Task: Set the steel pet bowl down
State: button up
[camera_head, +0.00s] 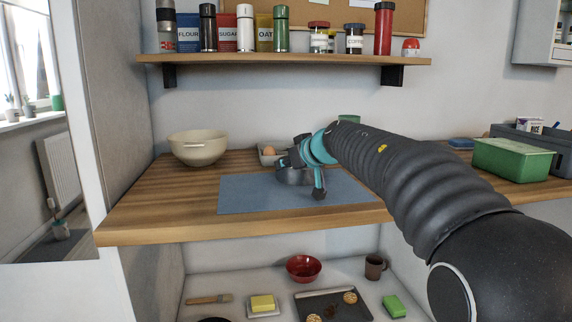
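The steel pet bowl (291,178) is a small dark grey metal bowl at the blue-grey mat (245,194) on the wooden counter. I cannot tell whether it rests on the mat or is held just above it. My gripper (306,177), teal and black, is right at the bowl. One finger reaches down at the bowl's right side, its dark tip low over the mat. The other finger is partly hidden behind the bowl and the gripper's own parts. Whether the fingers grip the bowl's wall is not clear. My arm comes in from the right and covers part of the counter.
A cream bowl (198,148) stands at the left of the counter. A tray with an egg (269,151) is just behind my gripper. A green bin (512,160) stands at the right. A shelf with jars (290,59) hangs above. The mat's left part is clear.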

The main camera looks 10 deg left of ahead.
jog(key=shift+o, duration=0.3)
jog(key=shift+s+d+r, duration=0.15)
jog(key=p+v, duration=0.1)
jog(key=v, duration=1)
jog(key=shift+s, duration=0.2)
jog(key=shift+d+r, duration=0.15)
